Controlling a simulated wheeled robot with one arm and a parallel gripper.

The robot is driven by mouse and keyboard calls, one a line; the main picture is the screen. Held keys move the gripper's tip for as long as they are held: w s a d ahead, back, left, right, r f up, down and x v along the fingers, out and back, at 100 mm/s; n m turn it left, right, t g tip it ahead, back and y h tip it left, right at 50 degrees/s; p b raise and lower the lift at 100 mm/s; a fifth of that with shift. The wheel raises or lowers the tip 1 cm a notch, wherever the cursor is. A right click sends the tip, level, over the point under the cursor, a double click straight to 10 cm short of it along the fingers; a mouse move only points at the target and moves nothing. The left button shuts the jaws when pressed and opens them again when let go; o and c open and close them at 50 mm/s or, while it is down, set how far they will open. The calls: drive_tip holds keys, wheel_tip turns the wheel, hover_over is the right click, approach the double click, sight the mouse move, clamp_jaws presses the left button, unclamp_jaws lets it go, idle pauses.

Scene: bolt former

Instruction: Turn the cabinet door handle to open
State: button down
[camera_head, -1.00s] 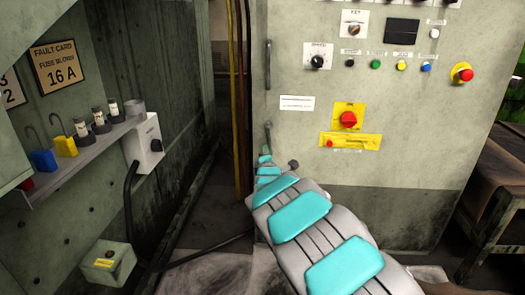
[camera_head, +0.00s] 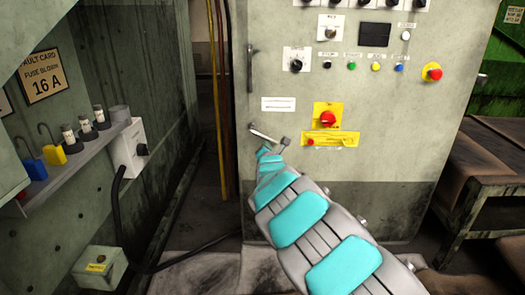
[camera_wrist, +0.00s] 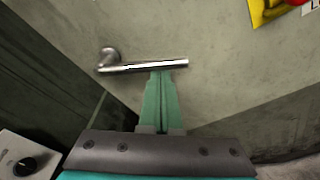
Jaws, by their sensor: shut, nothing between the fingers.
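The cabinet door handle (camera_head: 264,134) is a metal lever on the grey cabinet door (camera_head: 285,165). In the head view it slants down to the right from its pivot. In the wrist view the handle (camera_wrist: 125,68) runs almost level, with its pivot at the left. My gripper (camera_head: 265,153) is just below the lever in the head view. In the wrist view my gripper (camera_wrist: 161,74) has its green fingers shut together and empty. Their tips are at the lever's lower edge, near its free end, and seem to touch it. The door looks closed.
A red rotary switch (camera_head: 327,119) on a yellow plate is right of the handle, with buttons above. A vertical bar (camera_head: 250,69) is above it. A shelf (camera_head: 75,160) with fuses and padlocks is at the left. A dark table (camera_head: 490,165) stands at the right.

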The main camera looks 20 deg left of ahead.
sight(270, 132)
drive_tip(key=shift+w+d+r+n+b, duration=0.15)
drive_tip(key=shift+d+r+b, duration=0.15)
drive_tip(key=shift+r, duration=0.4)
drive_tip(key=shift+d+r+n+b, duration=0.2)
drive_tip(key=shift+d+r, duration=0.15)
drive_tip(key=shift+r, duration=0.55)
